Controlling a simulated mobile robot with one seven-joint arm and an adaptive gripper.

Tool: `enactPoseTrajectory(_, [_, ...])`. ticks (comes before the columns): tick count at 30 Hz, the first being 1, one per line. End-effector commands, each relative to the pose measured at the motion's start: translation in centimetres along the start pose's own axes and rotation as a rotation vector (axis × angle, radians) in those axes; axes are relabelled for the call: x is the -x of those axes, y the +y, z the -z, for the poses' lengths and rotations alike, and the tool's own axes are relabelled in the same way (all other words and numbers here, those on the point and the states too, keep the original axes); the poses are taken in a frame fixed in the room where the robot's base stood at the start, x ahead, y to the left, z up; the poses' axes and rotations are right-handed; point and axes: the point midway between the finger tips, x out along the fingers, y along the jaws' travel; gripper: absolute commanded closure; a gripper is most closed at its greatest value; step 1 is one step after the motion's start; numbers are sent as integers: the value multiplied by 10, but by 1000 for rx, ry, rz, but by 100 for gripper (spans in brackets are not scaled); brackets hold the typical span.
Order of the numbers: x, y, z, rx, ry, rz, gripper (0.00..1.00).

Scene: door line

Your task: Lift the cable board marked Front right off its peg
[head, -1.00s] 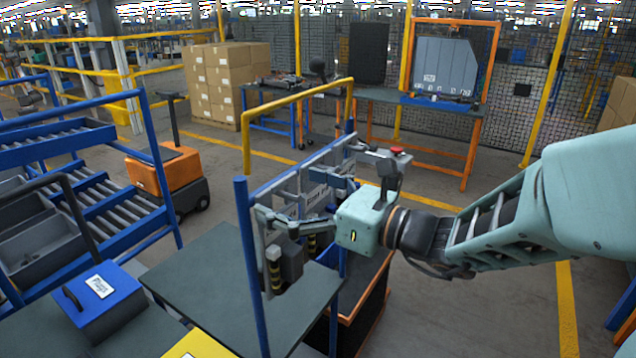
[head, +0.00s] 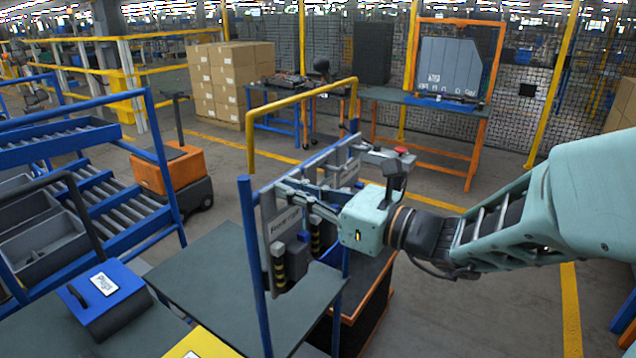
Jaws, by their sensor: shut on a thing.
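My gripper (head: 308,197) reaches in from the right to the blue rack frame (head: 252,270). Its body is turquoise, and its fingers point left, shut on a grey cable board (head: 340,168) whose label I cannot read. The held board is partly hidden by the gripper and wrist. Another grey board (head: 284,224) with a small label hangs at the left of the rack, beside the fingers. Its lettering is too small to read surely. The pegs are hidden.
A dark table (head: 215,285) stands left of the rack, with a blue box (head: 105,295) at lower left. An orange-edged dark cabinet (head: 370,300) is below my gripper. A yellow rail (head: 300,97) stands behind. Floor at right is open.

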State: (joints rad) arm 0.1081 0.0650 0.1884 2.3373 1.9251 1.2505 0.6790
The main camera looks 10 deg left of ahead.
Motion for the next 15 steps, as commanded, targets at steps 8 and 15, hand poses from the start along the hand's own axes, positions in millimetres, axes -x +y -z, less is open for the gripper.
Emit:
enactPoseTrajectory(8, [0, 0, 1, -1, 1, -1, 82])
enactPoseTrajectory(15, [0, 1, 1, -1, 1, -2, 55])
